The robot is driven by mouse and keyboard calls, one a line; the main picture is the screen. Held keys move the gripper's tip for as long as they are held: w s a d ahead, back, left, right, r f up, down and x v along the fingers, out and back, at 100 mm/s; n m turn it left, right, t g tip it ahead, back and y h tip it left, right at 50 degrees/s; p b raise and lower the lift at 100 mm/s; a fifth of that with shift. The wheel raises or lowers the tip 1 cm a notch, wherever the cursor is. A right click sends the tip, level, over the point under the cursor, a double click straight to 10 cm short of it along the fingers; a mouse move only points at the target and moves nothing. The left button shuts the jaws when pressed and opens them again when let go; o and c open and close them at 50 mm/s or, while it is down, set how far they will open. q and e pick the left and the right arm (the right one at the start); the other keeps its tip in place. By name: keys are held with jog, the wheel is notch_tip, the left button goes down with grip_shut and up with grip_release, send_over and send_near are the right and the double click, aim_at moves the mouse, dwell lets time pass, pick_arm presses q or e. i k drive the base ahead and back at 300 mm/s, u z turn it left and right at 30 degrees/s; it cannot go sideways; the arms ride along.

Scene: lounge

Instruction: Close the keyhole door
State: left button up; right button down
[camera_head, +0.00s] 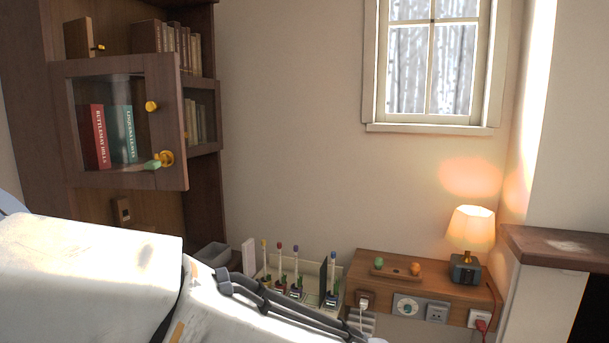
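The keyhole door (118,180) is a dark wooden frame with a glass pane, on the bookcase at the left. It stands ajar, its right edge swung out from the shelves behind it. A round brass knob (151,106) is on its right side. Below it is a brass keyhole fitting (166,158) with a pale green piece beside it. A red book (95,137) and a green book (123,134) show through the glass. White links of my arm fill the lower left, below the door. Neither of my grippers is in view.
The bookcase (205,180) holds more books (182,48). At the lower middle are a holder with several upright tools (298,285) and a wooden shelf (400,277) with outlets and a lit lamp (470,228). A mantel (560,245) juts in at right. The wall between is clear.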

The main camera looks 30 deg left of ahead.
aim_at(162, 105)
jog(key=z, duration=0.6)
jog(key=i, duration=0.1)
jog(key=u, duration=2.1)
